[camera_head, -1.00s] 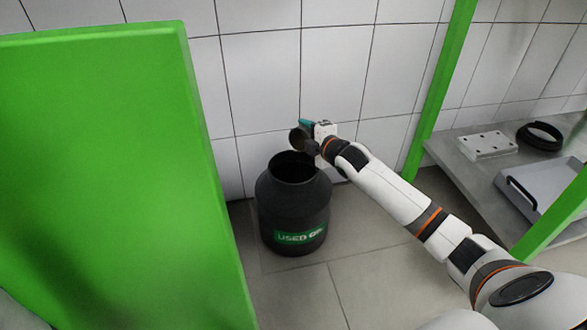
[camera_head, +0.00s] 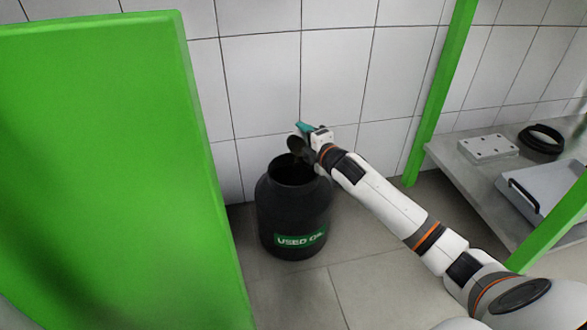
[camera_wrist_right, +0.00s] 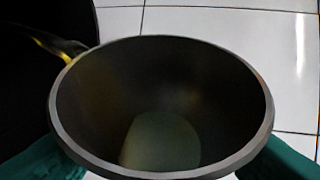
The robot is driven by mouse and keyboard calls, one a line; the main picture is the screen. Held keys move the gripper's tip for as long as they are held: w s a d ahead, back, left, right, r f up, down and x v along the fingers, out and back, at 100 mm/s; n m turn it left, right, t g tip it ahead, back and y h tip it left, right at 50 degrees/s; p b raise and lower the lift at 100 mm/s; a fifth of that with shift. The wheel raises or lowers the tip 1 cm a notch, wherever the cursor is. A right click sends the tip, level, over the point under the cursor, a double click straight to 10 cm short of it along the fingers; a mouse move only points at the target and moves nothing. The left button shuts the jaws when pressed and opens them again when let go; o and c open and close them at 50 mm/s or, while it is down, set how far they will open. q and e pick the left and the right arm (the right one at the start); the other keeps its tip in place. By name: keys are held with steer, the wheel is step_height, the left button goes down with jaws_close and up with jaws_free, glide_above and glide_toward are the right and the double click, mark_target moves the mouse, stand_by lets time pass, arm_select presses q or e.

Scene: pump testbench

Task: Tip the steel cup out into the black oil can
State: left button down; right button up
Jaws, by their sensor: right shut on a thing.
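The black oil can (camera_head: 293,218) stands on the floor by the tiled wall, upright, its round mouth open and its green label reading "USED OIL". My right gripper (camera_head: 308,129), with teal fingers, is shut on the steel cup (camera_head: 297,147) and holds it tilted over the can's mouth. In the right wrist view, the cup (camera_wrist_right: 160,95) lies between the teal fingers, and I see into its dark inside with a pale patch at the bottom. A yellow streak (camera_wrist_right: 55,43) runs from its left rim toward a dark area. My left gripper is out of view.
A large green panel (camera_head: 105,170) fills the left. A green post (camera_head: 432,100) stands to the right.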

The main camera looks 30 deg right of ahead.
steer(key=shift+a, duration=0.1)
steer(key=shift+s+a+r+n+t, duration=0.15)
steer(key=shift+n+t, duration=0.15)
steer(key=shift+n, duration=0.2)
steer(key=shift+a+r+n+t+b, duration=0.1)
steer(key=shift+r+n+t+b, duration=0.15)
steer(key=shift+n+t+b, duration=0.2)
steer(key=shift+n, duration=0.25)
